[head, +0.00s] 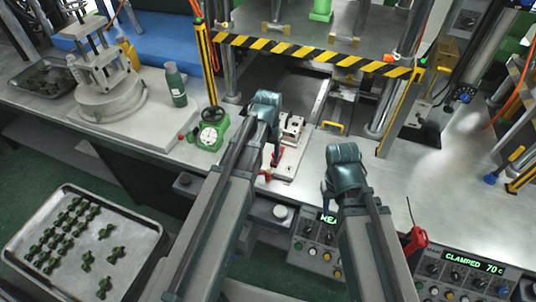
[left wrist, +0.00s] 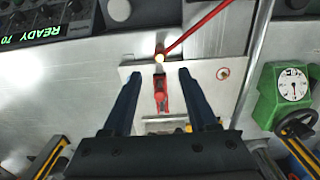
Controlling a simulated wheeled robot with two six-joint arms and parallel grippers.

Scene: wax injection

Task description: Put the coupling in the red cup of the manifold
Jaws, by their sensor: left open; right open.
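My left gripper (head: 268,108) is over the steel bench; in the left wrist view its two fingers (left wrist: 157,75) are spread with nothing between them. Below them lies a pale plate (left wrist: 205,78) with a red clamp-like part (left wrist: 161,92). A thin red rod (left wrist: 195,30) ends at a bright round tip at the plate's edge. In the head view the plate (head: 287,168) carries a whitish block (head: 292,129). My right gripper (head: 343,160) is apart from it, over the bench to the right. I cannot clearly pick out the coupling or the red cup.
A metal tray (head: 150,233) with several dark green pieces (head: 70,230) is at lower left. A green gauge (head: 209,133) stands left of the plate. A striped press bar (head: 310,53) spans behind. A red-handled tool (head: 415,238) is at right. Bench right of my right gripper is clear.

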